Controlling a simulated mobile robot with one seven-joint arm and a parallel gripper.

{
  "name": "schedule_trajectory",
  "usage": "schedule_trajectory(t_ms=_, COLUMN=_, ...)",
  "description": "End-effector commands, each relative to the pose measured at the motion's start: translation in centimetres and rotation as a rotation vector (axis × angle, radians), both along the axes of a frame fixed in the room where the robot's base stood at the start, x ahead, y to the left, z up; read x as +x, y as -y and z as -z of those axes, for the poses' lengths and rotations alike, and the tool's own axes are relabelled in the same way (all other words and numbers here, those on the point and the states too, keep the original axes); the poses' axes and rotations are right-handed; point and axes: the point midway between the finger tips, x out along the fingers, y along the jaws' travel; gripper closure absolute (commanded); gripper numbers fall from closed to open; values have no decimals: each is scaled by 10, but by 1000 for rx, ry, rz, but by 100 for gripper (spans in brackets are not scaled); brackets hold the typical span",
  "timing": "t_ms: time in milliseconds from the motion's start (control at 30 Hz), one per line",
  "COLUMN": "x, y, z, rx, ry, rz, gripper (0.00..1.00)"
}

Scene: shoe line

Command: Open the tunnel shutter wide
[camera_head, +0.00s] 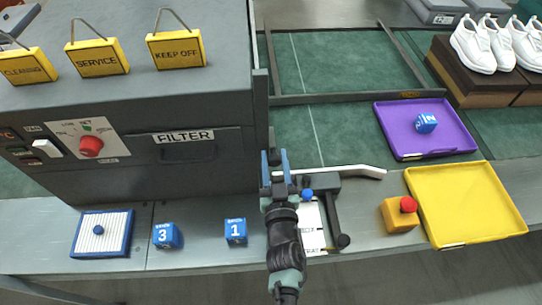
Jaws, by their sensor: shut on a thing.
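The tunnel is the large grey cabinet (180,105), standing over the green belt at the left. Its shutter (261,115) appears as a narrow upright grey panel, seen nearly edge-on, at the cabinet's right side; how far it stands open is hard to tell. My gripper (274,160) is at the front lower end of this panel, beside the cabinet's front right corner. Its jaws are shut on what seems to be the shutter's grip, which the fingers mostly hide.
A white bar (345,170) reaches right from beside my gripper, above a black lever (337,225). Blue cubes (236,231) stand on the front ledge. A purple tray (424,128), yellow tray (465,203) and yellow block with red knob (399,214) are at right.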

Motion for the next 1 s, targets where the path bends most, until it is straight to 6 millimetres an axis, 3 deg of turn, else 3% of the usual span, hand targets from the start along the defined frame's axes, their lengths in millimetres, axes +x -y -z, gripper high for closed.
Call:
schedule_trajectory(t_ms=33, x=1, y=-1, z=-17, rx=-1, ry=5, rz=-3, gripper=100)
schedule_trajectory(t_ms=500, x=1, y=-1, z=-79, rx=-2, ry=7, rz=-3, gripper=100)
schedule_trajectory(t_ms=1000, x=1, y=-1, z=-92, rx=-1, ry=8, rz=-3, gripper=100)
